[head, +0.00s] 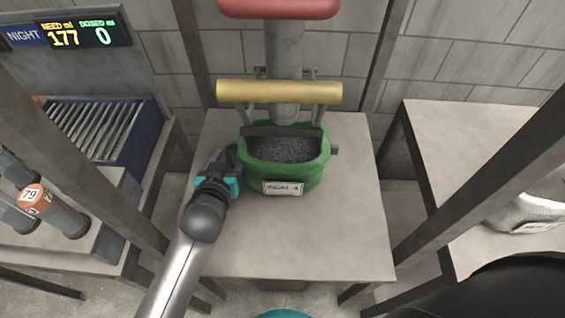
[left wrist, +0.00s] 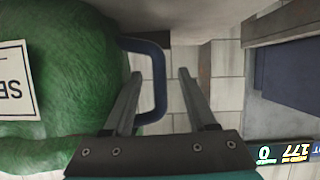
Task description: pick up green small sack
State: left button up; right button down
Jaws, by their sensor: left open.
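The green small sack (head: 303,178) stands upright on the middle table, open at the top and full of dark grains, with a white label on its front. Its green side and part of the label fill the left of the left wrist view (left wrist: 60,125). My left gripper (head: 222,160) is at the sack's left side, open and empty. In the left wrist view the outer bar of a dark blue loop handle (left wrist: 159,80) shows between the gripper's fingers (left wrist: 160,73). I cannot tell whether they touch it. My right gripper is not in view.
A spout (head: 287,65) with a yellow bar (head: 280,92) and a dark clamp bar (head: 283,131) stands over the sack. Frame posts flank the middle table (head: 290,240), whose front is clear. A roller tray (head: 98,128) is left; a pale sack (head: 530,212) sits on the right table.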

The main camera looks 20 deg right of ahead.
pick_arm(q)
grip_shut()
dwell(0.4)
dwell(0.5)
dwell(0.4)
jog(key=shift+d+r, duration=0.1)
jog(key=shift+r, duration=0.15)
